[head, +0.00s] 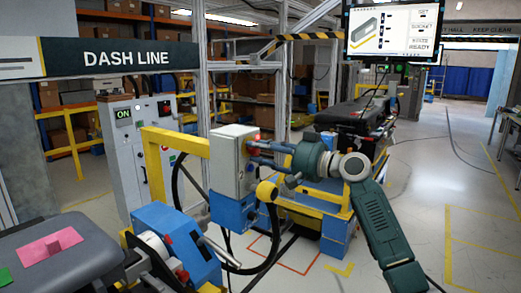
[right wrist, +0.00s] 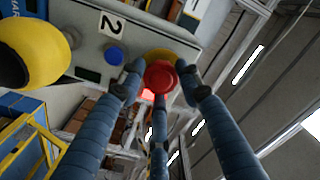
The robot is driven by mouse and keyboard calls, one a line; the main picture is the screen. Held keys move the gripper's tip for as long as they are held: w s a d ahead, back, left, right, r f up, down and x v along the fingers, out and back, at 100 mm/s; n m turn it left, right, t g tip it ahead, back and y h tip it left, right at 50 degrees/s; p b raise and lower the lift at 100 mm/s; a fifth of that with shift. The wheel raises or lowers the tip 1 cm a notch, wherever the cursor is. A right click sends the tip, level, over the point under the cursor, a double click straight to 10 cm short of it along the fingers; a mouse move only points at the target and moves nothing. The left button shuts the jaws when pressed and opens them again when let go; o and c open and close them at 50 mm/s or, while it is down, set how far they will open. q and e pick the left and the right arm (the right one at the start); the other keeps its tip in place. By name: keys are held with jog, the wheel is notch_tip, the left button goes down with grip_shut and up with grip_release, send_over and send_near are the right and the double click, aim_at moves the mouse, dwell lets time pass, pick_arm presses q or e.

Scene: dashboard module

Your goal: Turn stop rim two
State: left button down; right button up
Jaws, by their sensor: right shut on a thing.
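The stop button with its red rim (right wrist: 160,78) sits on a grey control box (right wrist: 180,47), in front of a yellow ring. The box carries a label "2" and a blue button (right wrist: 114,55). In the head view the red button (head: 256,137) is at the box's (head: 226,155) right side. My right gripper (head: 252,152) reaches it from the right. In the right wrist view its three blue fingers close around the red rim, with tips at its sides and below. A red glow shows beside the rim. My left gripper is not in view.
A large yellow knob (right wrist: 30,52) stands close to the box; it also shows in the head view (head: 266,191). A yellow post (head: 153,165) and a blue fixture (head: 178,245) stand to the left. The floor (head: 450,150) at the right is mostly clear.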

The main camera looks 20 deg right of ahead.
jog(key=m+p, duration=0.1)
jog(key=m, duration=0.1)
jog(key=shift+a+m+p, duration=0.15)
jog(key=shift+m+p, duration=0.15)
jog(key=shift+s+f+m+p, duration=0.1)
jog(key=shift+m+p, duration=0.8)
jog(key=shift+m, duration=0.7)
jog(key=o, duration=0.8)
jog(key=shift+o, duration=0.4)
jog(key=v, duration=1.1)
jog(key=shift+s+d, duration=0.3)
